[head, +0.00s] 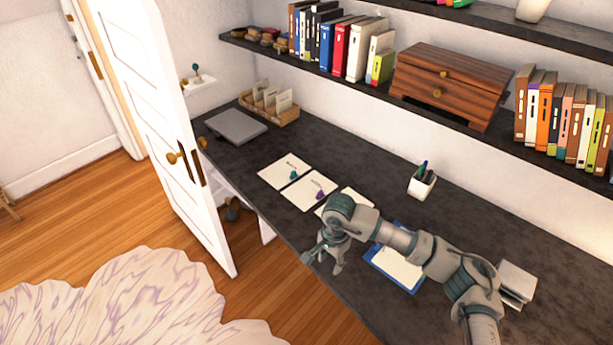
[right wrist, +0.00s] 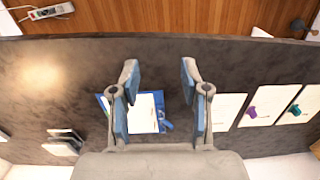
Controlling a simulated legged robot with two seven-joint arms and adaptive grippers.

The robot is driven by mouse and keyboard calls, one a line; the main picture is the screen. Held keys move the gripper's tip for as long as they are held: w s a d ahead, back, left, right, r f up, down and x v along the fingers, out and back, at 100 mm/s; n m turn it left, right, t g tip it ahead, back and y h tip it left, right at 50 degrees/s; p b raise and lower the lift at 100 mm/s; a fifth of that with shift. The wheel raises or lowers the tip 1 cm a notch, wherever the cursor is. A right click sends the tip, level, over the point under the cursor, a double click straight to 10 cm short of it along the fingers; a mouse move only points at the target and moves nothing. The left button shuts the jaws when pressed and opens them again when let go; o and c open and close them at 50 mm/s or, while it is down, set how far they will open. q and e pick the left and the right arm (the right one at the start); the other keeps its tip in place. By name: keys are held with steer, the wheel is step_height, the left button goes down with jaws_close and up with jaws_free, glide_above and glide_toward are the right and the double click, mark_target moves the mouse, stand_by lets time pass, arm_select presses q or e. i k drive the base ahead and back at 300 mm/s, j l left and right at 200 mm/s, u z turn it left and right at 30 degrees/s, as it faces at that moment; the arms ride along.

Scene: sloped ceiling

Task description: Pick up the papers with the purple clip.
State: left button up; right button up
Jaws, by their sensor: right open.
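The papers with the purple clip (head: 303,191) lie flat on the dark desk, in the middle of a row of three white paper sets. The purple clip (head: 320,195) sits near their right edge. In the right wrist view these papers (right wrist: 268,98) are to the right, with the purple clip (right wrist: 252,112) at their left edge. My right gripper (head: 322,262) is open and empty, near the desk's front edge, to the right of and nearer than the papers. It also shows in the right wrist view (right wrist: 160,68), over the blue clipboard's area. My left gripper is not in view.
Papers with a teal clip (head: 280,170) lie to the left; another set (head: 352,195) is partly hidden by my arm. A blue clipboard (head: 400,272), pen cup (head: 422,181) and grey laptop (head: 236,126) are on the desk (head: 470,230). A shelf (head: 330,82) overhangs the back. A white door (head: 165,130) stands left.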

mark_target(305, 193)
steer(key=i, duration=1.4)
